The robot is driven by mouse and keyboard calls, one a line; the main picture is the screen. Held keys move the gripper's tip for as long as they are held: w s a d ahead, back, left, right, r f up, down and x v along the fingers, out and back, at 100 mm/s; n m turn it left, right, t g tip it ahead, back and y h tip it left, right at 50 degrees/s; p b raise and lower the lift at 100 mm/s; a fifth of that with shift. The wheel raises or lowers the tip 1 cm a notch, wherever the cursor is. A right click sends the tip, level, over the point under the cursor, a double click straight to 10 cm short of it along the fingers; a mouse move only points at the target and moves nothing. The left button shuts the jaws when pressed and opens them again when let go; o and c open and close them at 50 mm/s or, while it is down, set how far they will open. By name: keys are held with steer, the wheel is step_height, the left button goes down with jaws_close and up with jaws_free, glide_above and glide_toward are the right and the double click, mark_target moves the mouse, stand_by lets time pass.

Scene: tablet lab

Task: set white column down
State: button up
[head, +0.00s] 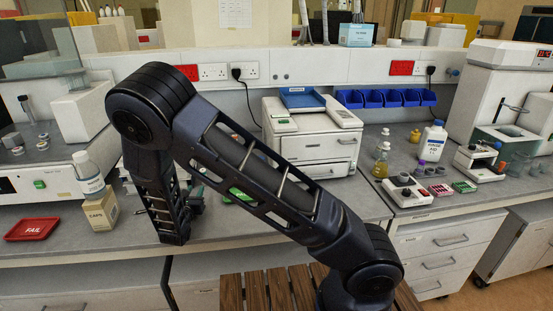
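I cannot pick out the white column for certain; my arm covers part of the bench. My forearm comes down from the upper left to the front of the left bench (285,237). My gripper is mostly hidden behind the forearm's lower end, where only small dark parts show beside it. Its fingers cannot be made out, nor whether they hold anything. A green tray or pad (240,195) lies on the bench, partly covered by my upper arm.
A red FAIL tray (31,229), a cardboard box (101,212) and a white bottle (88,176) are left of my forearm. A white drawer unit (318,148) stands behind. Bottles, small racks and a white jug (432,142) crowd the right bench. Bare bench shows at front centre.

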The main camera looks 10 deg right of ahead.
steer(key=w+d+r+m+g+h, duration=0.1)
steer(key=d+r+m+g+h, duration=0.3)
steer(key=d+m, duration=0.55)
steer(key=w+d+r+m+g+h, duration=0.25)
steer(key=d+r+m+g, duration=0.35)
steer(key=d, duration=0.8)
steer(key=s+d+r+m+g+y, duration=0.1)
steer(key=s+d+r+m+g, duration=0.2)
steer(key=d, duration=0.4)
steer(key=s+d+r+m+g+y, duration=0.1)
steer(key=s+d+r+m+g, duration=0.15)
steer(key=s+d+r, duration=0.35)
steer(key=s+d+r+m+t+y, duration=0.1)
steer(key=s+d+r+m+y, duration=0.2)
steer(key=s+m, duration=0.3)
steer(key=s+d+r+m+t+y, duration=0.1)
steer(key=s+d+r+m+y, duration=0.3)
steer(key=s, duration=0.5)
steer(key=shift+s+d+r+m, duration=0.25)
steer(key=shift+s+d+m, duration=0.1)
steer(key=shift+d+m, duration=0.55)
steer(key=shift+o, duration=0.4)
steer(key=shift+s+a+r+m+t+y, duration=0.3)
steer(key=shift+s+m+y, duration=0.15)
steer(key=shift+s+m, duration=0.1)
